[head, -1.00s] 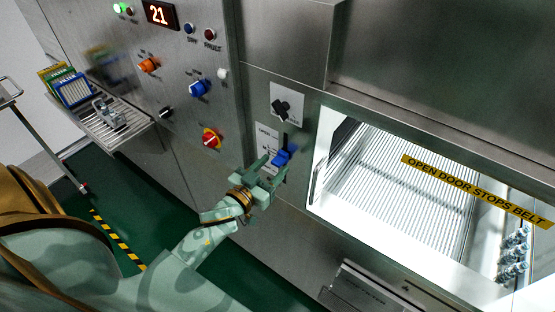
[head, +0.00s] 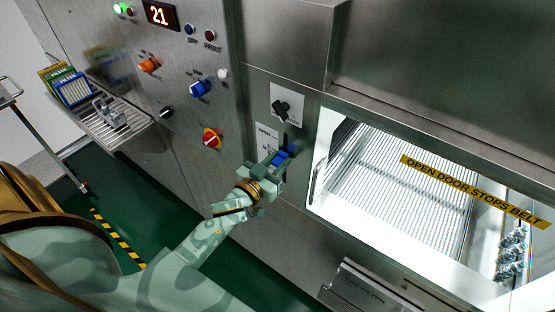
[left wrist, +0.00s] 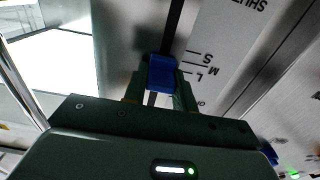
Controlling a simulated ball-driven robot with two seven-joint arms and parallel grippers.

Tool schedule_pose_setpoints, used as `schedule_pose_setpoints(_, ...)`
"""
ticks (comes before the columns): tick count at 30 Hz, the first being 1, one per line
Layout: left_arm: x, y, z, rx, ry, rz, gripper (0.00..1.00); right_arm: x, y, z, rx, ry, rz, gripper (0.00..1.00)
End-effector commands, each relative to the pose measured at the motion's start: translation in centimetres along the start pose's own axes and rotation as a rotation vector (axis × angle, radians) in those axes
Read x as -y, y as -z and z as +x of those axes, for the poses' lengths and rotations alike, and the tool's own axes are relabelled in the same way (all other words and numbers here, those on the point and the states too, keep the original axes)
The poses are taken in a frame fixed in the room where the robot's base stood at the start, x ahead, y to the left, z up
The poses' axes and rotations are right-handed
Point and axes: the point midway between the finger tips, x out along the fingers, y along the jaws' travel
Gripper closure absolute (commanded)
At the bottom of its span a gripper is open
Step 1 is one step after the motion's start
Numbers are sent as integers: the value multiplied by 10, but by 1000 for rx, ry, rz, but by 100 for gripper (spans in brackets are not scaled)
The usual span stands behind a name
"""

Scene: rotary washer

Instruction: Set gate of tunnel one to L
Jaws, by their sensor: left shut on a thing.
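The gate's blue slider handle (head: 284,155) sits in a dark vertical slot on the steel panel, left of the lit window. My left gripper (head: 277,162) is shut on it. In the left wrist view the blue handle (left wrist: 161,72) is between the two fingers of the left gripper (left wrist: 160,84). A white scale plate (left wrist: 226,50) beside the slot shows upside down, with S, M and L marks and SHUT further along. The handle is close to the L and M marks; the fingers hide exactly which it meets. My right gripper is out of view.
A black knob (head: 281,108) is above the slot. Orange (head: 148,65), blue (head: 199,88) and red-yellow (head: 212,138) knobs are on the panel to the left. The bright tunnel window (head: 385,185) with its belt is to the right, crossed by a yellow warning strip (head: 470,190).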

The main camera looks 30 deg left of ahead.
Motion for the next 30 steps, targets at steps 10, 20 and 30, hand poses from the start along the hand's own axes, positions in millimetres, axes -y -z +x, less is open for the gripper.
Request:
schedule_pose_setpoints(10, 0, 0, 0, 0, 0, -1, 51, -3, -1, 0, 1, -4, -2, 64)
schedule_pose_setpoints(20, 0, -1, -8, 1, 0, -1, 51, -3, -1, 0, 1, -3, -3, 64)
schedule_pose_setpoints(30, 0, -3, -90, 5, 1, -1, 51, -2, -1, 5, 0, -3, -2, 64)
